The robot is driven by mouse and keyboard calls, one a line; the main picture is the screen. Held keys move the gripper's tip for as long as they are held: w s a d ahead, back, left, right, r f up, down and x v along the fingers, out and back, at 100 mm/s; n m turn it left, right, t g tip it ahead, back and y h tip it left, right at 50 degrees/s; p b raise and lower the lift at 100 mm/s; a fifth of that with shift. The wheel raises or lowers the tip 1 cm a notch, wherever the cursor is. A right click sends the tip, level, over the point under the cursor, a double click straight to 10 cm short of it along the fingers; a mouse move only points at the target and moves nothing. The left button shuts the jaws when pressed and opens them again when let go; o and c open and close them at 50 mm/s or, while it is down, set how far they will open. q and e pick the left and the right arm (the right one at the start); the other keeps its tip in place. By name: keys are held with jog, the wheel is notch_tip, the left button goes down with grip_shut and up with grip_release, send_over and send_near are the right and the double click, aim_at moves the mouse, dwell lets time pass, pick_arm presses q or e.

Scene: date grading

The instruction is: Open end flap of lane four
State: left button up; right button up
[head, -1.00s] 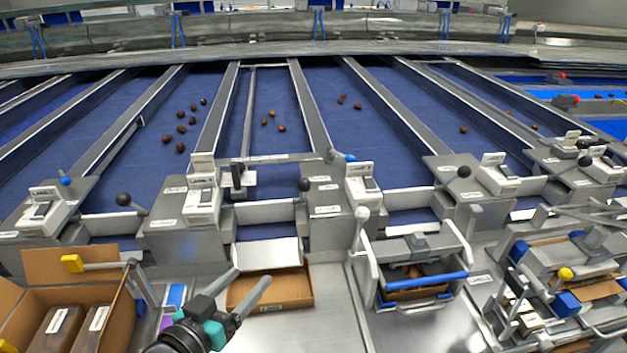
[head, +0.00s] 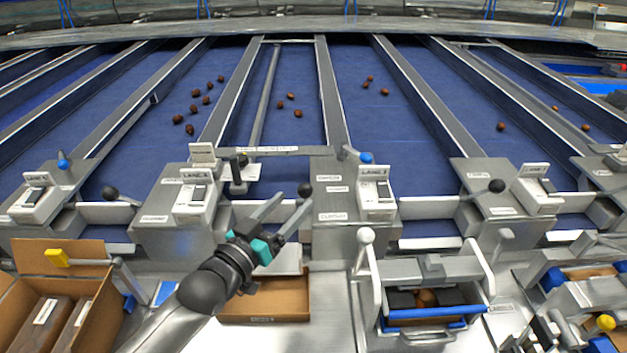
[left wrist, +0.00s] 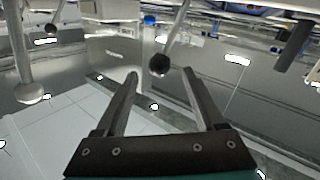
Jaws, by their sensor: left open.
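My left gripper (head: 290,205) is open and empty, raised in front of the end of the middle lane. A black ball knob (head: 304,189) on a lever is just beyond its fingertips. In the left wrist view the knob (left wrist: 159,65) shows between the open fingers (left wrist: 160,78), apart from them. The lane's pale end flap (head: 240,211) is upright across the blue belt and partly hidden by the gripper. The lane numbers on the control boxes (head: 194,195) are too small to read. My right gripper is out of view.
An open shallow carton (head: 290,304) sits below the gripper. A taller carton with packs (head: 92,309) stands at left. A metal frame with a blue bar (head: 436,312) and a white-knobbed lever (head: 366,236) stand at right. Several dates (head: 298,113) lie up the belts.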

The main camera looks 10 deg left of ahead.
pick_arm(q)
jog(key=x, duration=0.8)
jog(key=shift+w+d, duration=0.2)
jog(key=shift+w, duration=0.15)
grip_shut()
dwell(1.1)
